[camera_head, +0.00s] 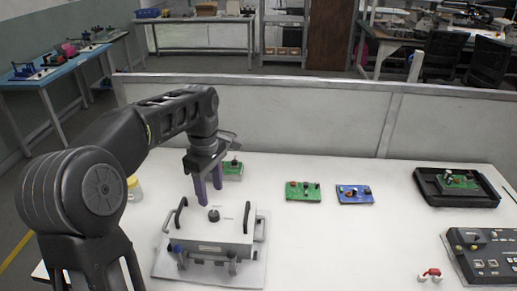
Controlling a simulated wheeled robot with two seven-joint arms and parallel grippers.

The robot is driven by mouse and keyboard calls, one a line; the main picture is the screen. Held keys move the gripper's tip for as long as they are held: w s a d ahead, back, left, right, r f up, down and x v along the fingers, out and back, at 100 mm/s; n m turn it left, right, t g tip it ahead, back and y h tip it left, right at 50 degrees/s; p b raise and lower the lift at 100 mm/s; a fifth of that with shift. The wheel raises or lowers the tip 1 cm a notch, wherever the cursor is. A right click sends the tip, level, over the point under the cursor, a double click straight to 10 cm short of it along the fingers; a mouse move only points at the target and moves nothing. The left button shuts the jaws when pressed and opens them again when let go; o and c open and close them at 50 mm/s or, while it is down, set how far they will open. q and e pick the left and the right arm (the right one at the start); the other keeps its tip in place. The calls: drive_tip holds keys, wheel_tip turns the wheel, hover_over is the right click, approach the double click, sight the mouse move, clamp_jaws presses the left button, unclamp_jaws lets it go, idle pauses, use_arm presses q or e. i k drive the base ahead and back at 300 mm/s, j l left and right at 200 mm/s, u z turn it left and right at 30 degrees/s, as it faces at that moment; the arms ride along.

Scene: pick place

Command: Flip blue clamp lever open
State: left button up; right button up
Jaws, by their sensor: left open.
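A white-grey fixture box (212,241) with black handles and a black knob (214,215) on top stands on a light base plate on the table. A small blue lever part (178,249) shows at its front left corner; whether it is open or shut is too small to tell. My left gripper (209,199) hangs above the back of the box, fingers pointing down, open and empty. It is apart from the blue lever, above and to its right. My right gripper is not in view.
A green board (232,170) lies behind the fixture. Another green board (303,191) and a blue board (355,194) lie mid-table. A black tray (456,200) and a control panel (487,256) are at right. A red-and-white part (430,274) lies near the front.

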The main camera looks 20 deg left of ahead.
sight(177, 248)
drive_tip(key=k, duration=1)
